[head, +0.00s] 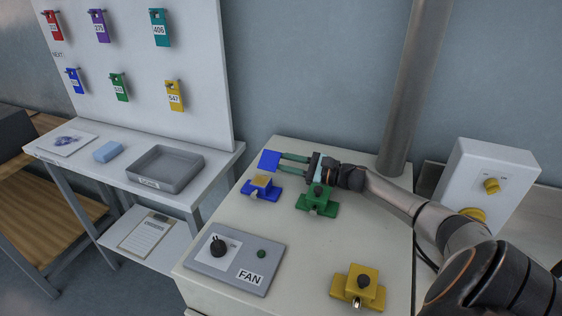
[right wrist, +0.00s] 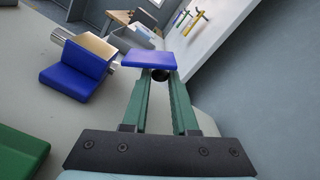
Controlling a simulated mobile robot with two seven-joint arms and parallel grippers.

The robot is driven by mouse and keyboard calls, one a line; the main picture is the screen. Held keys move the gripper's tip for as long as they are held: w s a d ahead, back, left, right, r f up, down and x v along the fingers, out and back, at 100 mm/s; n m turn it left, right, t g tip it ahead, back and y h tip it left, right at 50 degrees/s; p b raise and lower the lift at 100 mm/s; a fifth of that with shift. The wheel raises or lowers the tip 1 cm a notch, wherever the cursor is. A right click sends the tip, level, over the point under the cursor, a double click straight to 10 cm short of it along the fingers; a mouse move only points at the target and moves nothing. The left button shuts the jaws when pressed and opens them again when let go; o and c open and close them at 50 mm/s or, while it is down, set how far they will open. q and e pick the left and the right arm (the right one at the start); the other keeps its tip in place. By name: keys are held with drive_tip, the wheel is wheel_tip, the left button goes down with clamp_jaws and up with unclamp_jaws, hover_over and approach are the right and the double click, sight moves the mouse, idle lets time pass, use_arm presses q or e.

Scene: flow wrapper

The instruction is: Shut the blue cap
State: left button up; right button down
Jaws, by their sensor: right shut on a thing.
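The blue cap (head: 269,160) is raised and tilted up behind its blue base (head: 262,193), whose tan top (head: 261,181) is uncovered. My right gripper (head: 283,162) reaches in from the right, its green fingers shut on the cap. In the right wrist view the blue cap (right wrist: 150,60) lies across the fingertips, with a dark round knob (right wrist: 160,74) between them. The blue base (right wrist: 80,75) shows to the left there, apart from the fingers. Whether the cap touches its base is hard to tell. My left gripper is not in view.
A green capped unit (head: 317,200) sits just below my right gripper. A yellow capped unit (head: 357,288) and the FAN panel (head: 235,262) are nearer on the cream top. A grey tray (head: 165,170) stands on the left table. A grey pole (head: 402,100) rises behind my arm.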

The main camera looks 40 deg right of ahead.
sight(279, 157)
drive_tip(key=n, duration=0.1)
drive_tip(key=r+n+b, duration=0.1)
drive_tip(key=n, duration=0.1)
drive_tip(key=shift+s+a+r, duration=0.1)
drive_tip(key=shift+a, duration=0.05)
drive_tip(key=shift+s+a+r+n+b, duration=0.15)
drive_tip(key=shift+r+n+b, duration=0.25)
drive_tip(key=shift+n, duration=0.6)
drive_tip(key=shift+a+r+n+b, duration=0.15)
drive_tip(key=shift+r+n+b, duration=0.25)
drive_tip(key=shift+n, duration=0.6)
drive_tip(key=c, duration=0.7)
unclamp_jaws()
drive_tip(key=shift+s, duration=0.1)
drive_tip(key=shift+s+d+f, duration=0.1)
drive_tip(key=shift+s+d, duration=0.05)
drive_tip(key=shift+s, duration=0.15)
drive_tip(key=b+v, duration=0.2)
drive_tip(key=v, duration=0.9)
drive_tip(key=shift+s+d, duration=0.2)
drive_tip(key=shift+s, duration=0.1)
